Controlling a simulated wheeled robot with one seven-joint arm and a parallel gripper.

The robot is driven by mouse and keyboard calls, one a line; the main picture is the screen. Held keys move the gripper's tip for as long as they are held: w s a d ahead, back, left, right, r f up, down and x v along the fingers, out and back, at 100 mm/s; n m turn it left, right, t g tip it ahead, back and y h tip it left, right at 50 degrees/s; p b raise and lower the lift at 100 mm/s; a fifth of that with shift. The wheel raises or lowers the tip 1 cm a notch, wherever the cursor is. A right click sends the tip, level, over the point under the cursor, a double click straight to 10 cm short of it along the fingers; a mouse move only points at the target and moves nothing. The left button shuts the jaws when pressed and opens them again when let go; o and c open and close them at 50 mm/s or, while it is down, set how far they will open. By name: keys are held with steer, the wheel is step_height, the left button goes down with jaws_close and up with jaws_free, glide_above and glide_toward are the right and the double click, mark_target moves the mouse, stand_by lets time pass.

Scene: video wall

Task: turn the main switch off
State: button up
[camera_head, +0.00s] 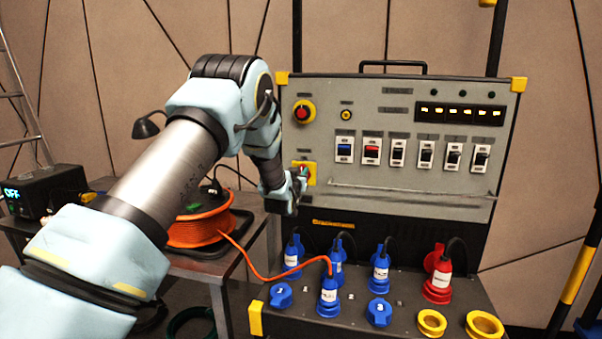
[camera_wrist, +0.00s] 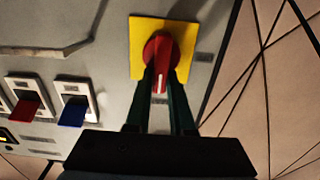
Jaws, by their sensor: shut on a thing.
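The main switch is a red rotary knob (camera_wrist: 157,47) on a square yellow plate (camera_wrist: 138,62). Its plate also shows at the lower left of the grey panel in the head view (camera_head: 311,168). The knob's handle lies along the picture's vertical in the wrist view, with a white mark near its end. My gripper (camera_wrist: 160,76) is shut on the handle, with one dark finger on each side. In the head view my gripper (camera_head: 301,180) reaches the plate from the left and hides most of the knob.
The grey panel (camera_head: 400,183) carries a red emergency button (camera_head: 302,112) above and a row of rocker switches (camera_head: 398,152) to the right. A thin rail runs below them. Blue and red plugs (camera_head: 438,275) stand below. An orange cable reel (camera_head: 196,229) sits on the left table.

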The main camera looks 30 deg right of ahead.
jaws_close()
steer(key=shift+f+b, duration=0.1)
steer(key=shift+b, duration=0.35)
steer(key=shift+w+a+f+n+b, duration=0.25)
steer(key=shift+f+n+b, duration=0.1)
steer(key=shift+n+b, duration=3)
steer(key=shift+w+a+f+n+b, duration=0.35)
steer(key=shift+n+b, duration=2.3)
steer(key=shift+b, duration=1.3)
steer(key=shift+w+a+f+n+b, duration=0.2)
steer(key=shift+f+n+b, duration=0.15)
steer(key=shift+n+b, duration=3)
steer(key=shift+m+b, duration=0.25)
steer(key=shift+b, duration=0.1)
